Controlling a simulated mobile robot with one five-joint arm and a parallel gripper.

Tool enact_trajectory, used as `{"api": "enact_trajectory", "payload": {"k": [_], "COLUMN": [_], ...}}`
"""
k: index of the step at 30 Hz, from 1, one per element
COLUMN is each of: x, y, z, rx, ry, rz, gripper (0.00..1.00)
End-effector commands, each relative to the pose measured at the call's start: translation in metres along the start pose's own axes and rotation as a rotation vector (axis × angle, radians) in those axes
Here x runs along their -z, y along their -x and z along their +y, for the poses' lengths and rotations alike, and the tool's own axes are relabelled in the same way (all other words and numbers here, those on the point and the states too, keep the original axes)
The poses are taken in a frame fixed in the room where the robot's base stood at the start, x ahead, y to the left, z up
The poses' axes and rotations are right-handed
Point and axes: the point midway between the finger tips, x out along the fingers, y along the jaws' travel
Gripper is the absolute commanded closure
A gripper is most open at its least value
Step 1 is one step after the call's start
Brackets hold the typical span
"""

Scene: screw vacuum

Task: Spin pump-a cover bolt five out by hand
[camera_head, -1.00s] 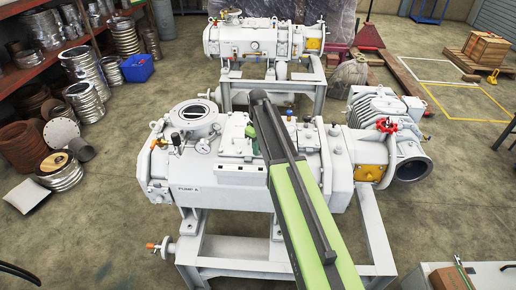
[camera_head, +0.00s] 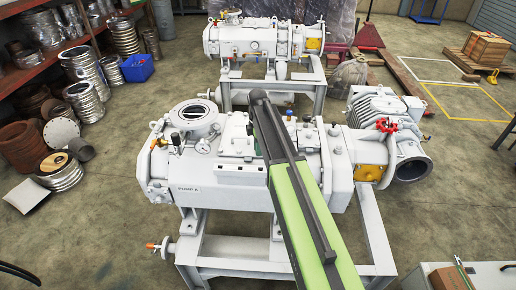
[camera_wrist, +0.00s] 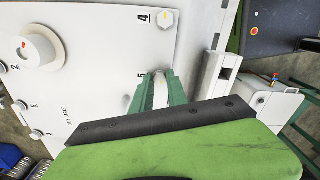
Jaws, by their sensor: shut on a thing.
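Pump A (camera_head: 205,197) is the white machine in the middle of the head view, with its name on the front. In the wrist view its white cover plate (camera_wrist: 90,75) carries printed numbers. My gripper's green fingers (camera_wrist: 158,92) are shut on cover bolt five, beside the printed 5; a pale part (camera_wrist: 161,95) shows between them. Most of the bolt is hidden by the fingers, so I cannot tell how far out it is. Bolt four (camera_wrist: 166,19) stands free at the top, beside the 4. In the head view my arm hides much of the gripper.
A white round knob-like part with a red mark (camera_wrist: 38,49) stands on the cover's left. A round flanged port (camera_head: 195,113) is open on pump A's top left. A red valve handle (camera_head: 386,125) is at its right. A second white pump (camera_head: 235,42) stands behind.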

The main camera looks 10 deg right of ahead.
Motion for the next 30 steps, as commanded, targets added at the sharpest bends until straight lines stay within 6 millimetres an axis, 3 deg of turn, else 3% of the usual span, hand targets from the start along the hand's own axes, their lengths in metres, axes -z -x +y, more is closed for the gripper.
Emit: {"api": "enact_trajectory", "payload": {"k": [12, 29, 30], "x": [0.0016, 0.0017, 0.0017], "y": [-0.0007, -0.0006, -0.0006], "z": [-0.0026, -0.0027, -0.0028], "rx": [0.007, 0.007, 0.007], "ry": [0.187, 0.214, 0.213], "rz": [0.004, 0.004, 0.004], "gripper": [1.0, 1.0, 0.77]}}
